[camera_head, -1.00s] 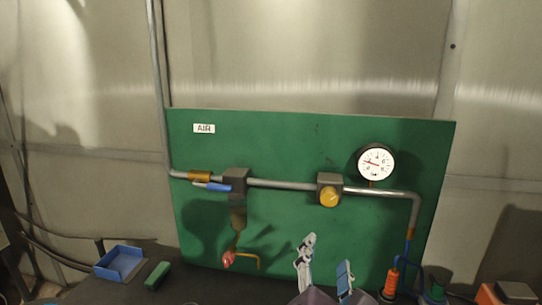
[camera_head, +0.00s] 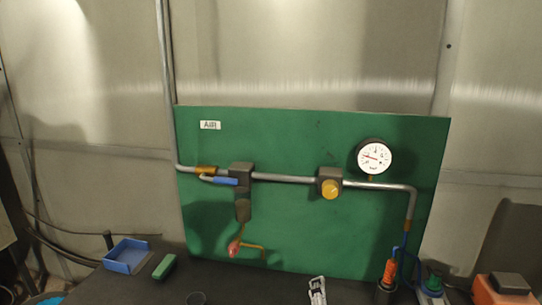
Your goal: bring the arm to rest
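A grey gripper finger (camera_head: 317,290), apparently of my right gripper, pokes up at the bottom edge, right of the middle. The rest of that gripper is cut off, so its opening cannot be judged. It is below the green panel (camera_head: 300,230), apart from the pipework. My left gripper is not in view. The panel carries a pipe with a blue-handled valve (camera_head: 226,181), a yellow knob (camera_head: 330,190) and a white-faced gauge (camera_head: 375,158). A red-ended part (camera_head: 234,248) hangs below the filter-like block (camera_head: 242,178).
A blue tray (camera_head: 127,257) and a green block (camera_head: 164,267) lie on the dark bench at left. An orange-topped tool (camera_head: 389,273), a green-topped item (camera_head: 433,281) and an orange-and-black box (camera_head: 505,288) stand at right. The middle of the bench looks mostly clear.

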